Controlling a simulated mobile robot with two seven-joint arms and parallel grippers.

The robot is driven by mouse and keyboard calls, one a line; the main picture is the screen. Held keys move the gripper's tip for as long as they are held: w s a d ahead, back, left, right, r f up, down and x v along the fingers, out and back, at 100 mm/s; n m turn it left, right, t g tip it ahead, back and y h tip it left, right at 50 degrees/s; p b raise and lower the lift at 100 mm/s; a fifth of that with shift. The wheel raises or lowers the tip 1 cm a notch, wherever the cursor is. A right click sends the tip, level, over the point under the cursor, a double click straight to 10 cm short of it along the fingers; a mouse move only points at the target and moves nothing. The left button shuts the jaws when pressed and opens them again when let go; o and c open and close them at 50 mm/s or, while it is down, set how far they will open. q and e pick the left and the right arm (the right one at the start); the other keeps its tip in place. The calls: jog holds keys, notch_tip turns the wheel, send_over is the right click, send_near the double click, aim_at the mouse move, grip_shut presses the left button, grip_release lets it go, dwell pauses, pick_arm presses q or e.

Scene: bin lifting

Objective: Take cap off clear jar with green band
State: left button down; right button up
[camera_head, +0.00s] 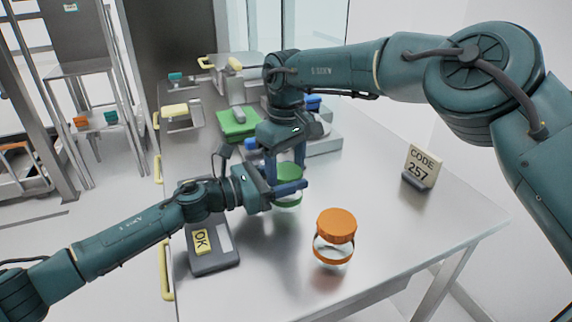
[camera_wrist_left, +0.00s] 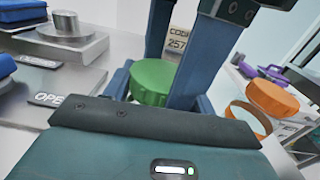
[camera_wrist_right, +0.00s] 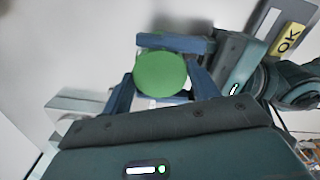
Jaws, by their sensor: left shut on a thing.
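The clear jar with the green band (camera_head: 287,200) stands upright on the metal table, its green cap (camera_head: 289,171) on top. The cap also shows in the left wrist view (camera_wrist_left: 153,82) and right wrist view (camera_wrist_right: 160,74). My left gripper (camera_head: 289,188) is shut on the jar from the side, below the cap. My right gripper (camera_head: 287,160) points down from above, its fingers apart on either side of the cap. I cannot see clear contact between these fingers and the cap. The fingers hide part of the jar.
A jar with an orange cap (camera_head: 335,226) and orange band stands in front to the right. A grey stand with an OK card (camera_head: 201,241) is at the left front. A CODE 257 sign (camera_head: 421,167) stands at right.

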jog(key=o, duration=0.4)
jog(key=shift+r, duration=2.3)
pick_arm(q)
jog(key=shift+c, duration=2.1)
grip_release()
